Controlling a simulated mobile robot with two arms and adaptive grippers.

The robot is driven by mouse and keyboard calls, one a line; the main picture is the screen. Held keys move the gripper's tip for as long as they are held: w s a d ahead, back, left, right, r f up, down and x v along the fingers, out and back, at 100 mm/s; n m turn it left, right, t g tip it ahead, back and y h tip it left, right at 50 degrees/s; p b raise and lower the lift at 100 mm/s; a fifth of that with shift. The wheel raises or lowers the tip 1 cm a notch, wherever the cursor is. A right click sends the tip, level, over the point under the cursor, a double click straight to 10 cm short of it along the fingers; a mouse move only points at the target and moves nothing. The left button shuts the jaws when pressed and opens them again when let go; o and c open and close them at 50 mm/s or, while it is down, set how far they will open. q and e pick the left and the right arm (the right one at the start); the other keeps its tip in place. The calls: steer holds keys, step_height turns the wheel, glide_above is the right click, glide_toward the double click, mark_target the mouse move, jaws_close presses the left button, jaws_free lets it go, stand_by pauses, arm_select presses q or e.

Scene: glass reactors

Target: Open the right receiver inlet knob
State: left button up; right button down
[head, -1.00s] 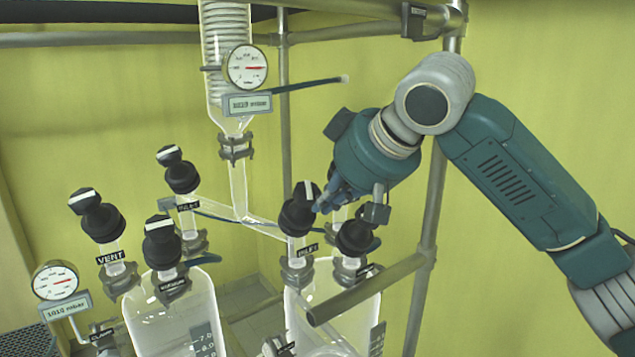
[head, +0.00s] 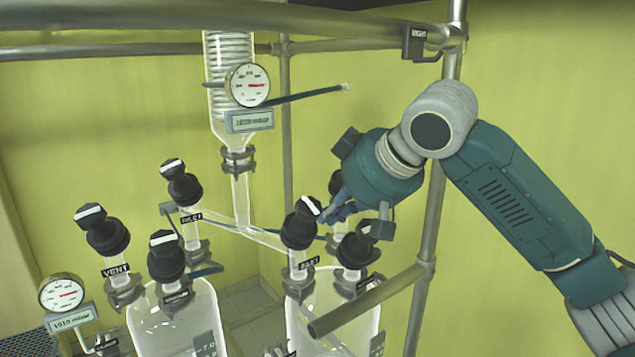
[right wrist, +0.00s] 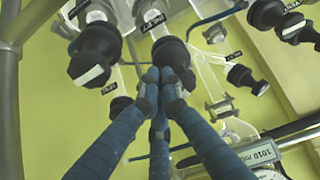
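The right receiver inlet knob (head: 300,225) is black with a white-striped handle. It stands on the neck of the right glass receiver (head: 303,315) above a label. My right gripper (head: 333,212) is just right of the handle, its fingertips at or touching the handle's side. In the right wrist view the inlet knob (right wrist: 172,54) lies right behind the fingertips, which partly cover its handle. The three blue fingers (right wrist: 160,82) come together at their tips, and no grip around the handle shows. My left gripper is out of view.
A second black knob (head: 356,250) stands close below my right gripper. A metal rail (head: 365,303) crosses in front of the right receiver, and an upright post (head: 432,215) stands behind my arm. More knobs, including the vent knob (head: 107,232), stand at left.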

steer(key=shift+w+d, duration=0.1)
steer(key=shift+w, duration=0.1)
stand_by(0.3)
steer(key=shift+d+f+p, duration=0.1)
steer(key=shift+d+p, duration=0.05)
steer(key=shift+p, duration=0.15)
steer(key=v, duration=0.6)
steer(key=shift+w+r, duration=0.3)
